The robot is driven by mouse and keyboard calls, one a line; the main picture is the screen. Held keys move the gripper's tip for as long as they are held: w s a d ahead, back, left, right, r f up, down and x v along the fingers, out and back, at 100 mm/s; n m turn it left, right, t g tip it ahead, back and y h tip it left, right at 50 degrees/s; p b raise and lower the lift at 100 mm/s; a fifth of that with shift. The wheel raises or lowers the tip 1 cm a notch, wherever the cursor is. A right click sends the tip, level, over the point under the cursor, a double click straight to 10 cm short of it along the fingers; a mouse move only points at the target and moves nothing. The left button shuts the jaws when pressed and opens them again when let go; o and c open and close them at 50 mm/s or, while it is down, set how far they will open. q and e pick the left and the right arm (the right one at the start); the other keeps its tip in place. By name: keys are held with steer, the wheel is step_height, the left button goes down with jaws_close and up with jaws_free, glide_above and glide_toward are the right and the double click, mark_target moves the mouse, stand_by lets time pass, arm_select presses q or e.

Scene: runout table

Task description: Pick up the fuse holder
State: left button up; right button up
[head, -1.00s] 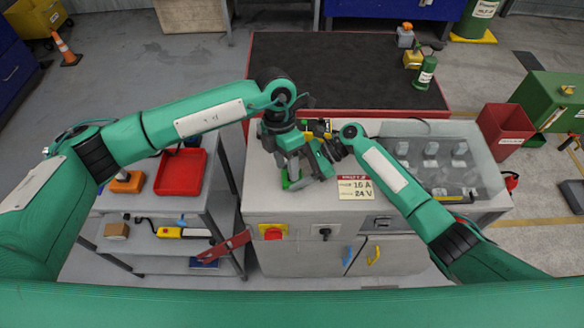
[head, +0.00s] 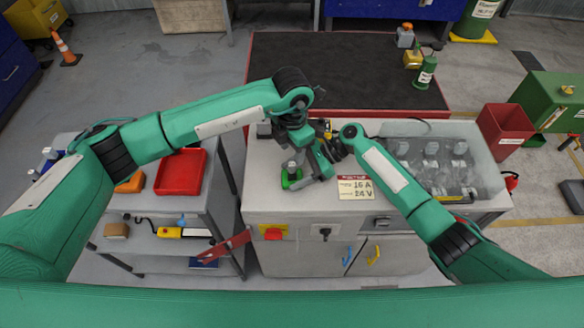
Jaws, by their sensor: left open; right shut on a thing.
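A small grey upright piece with a green base (head: 291,179) stands on the light grey cabinet top, near its left side. I cannot tell for sure whether it is the fuse holder. My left gripper (head: 303,158) is open, pointing down just above and beside this piece. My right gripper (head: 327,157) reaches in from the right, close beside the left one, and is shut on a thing. That thing is mostly hidden by the two grippers, and I cannot make out what it is.
A red bin (head: 181,172) stands on the left cart. The two grippers are crowded together, leaving little room between them.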

mark_target(292, 165)
arm_select(q)
step_height(292, 165, down, 4)
steer(key=shift+s+f, duration=0.1)
steer(key=shift+s, duration=0.05)
arm_select(e)
steer(key=shift+f, duration=0.2)
arm_select(q)
jaws_close()
step_height(292, 165, up, 10)
stand_by(0.4)
arm_select(e)
steer(key=o, duration=0.8)
steer(key=shift+o, duration=0.2)
steer(key=shift+r, duration=0.1)
